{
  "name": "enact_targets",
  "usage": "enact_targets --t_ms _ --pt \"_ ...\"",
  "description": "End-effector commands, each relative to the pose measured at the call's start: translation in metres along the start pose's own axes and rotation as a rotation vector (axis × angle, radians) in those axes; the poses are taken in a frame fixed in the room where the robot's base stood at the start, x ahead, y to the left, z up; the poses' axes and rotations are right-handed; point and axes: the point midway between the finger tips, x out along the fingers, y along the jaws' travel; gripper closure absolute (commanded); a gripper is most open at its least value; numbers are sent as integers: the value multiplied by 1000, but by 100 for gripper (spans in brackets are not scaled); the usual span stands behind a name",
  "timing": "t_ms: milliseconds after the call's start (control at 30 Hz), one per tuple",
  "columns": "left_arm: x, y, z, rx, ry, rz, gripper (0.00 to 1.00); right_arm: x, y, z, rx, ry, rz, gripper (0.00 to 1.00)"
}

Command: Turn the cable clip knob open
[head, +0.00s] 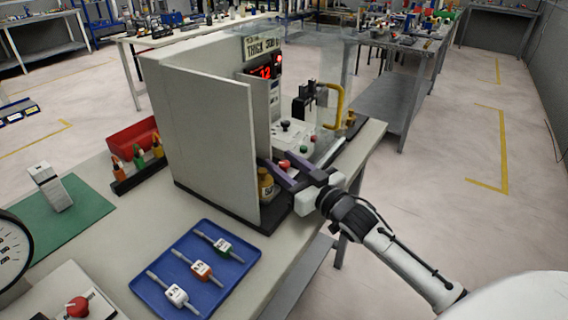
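A walled grey enclosure (205,130) stands on the table. Inside is a white panel (292,133) with a black knob (285,125), a green knob (303,149) and a red knob (285,165). I cannot tell which of these is the cable clip knob. My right gripper (277,160) reaches into the enclosure from the right. Its two dark purple fingers are spread, with the red knob showing between their tips; contact cannot be told. My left gripper is out of view.
A yellow-brown weight or jar (265,184) stands close to the gripper, behind the front wall panel (222,150). A yellow bent handle (338,108) rises at the back. A blue tray (170,262) with labelled tools lies in front, and another red knob (77,307) is at lower left.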

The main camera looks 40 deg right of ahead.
Motion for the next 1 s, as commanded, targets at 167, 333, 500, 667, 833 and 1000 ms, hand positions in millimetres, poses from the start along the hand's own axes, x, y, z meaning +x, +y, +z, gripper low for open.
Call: enact_targets --t_ms 167,333,500,667,833,1000 --pt "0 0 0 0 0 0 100 0 0 0 0 0 0 68" --pt "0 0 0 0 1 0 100 0 0 0 0 0 0 97" --pt "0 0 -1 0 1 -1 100 0 0 -1 -4 1 -14 100" --pt "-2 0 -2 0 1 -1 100 1 -2 -1 -9 3 -77 100" --pt "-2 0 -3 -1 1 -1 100 0 -1 -1 -4 2 -125 100" --pt "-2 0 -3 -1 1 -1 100 0 -1 -1 0 3 -135 100"
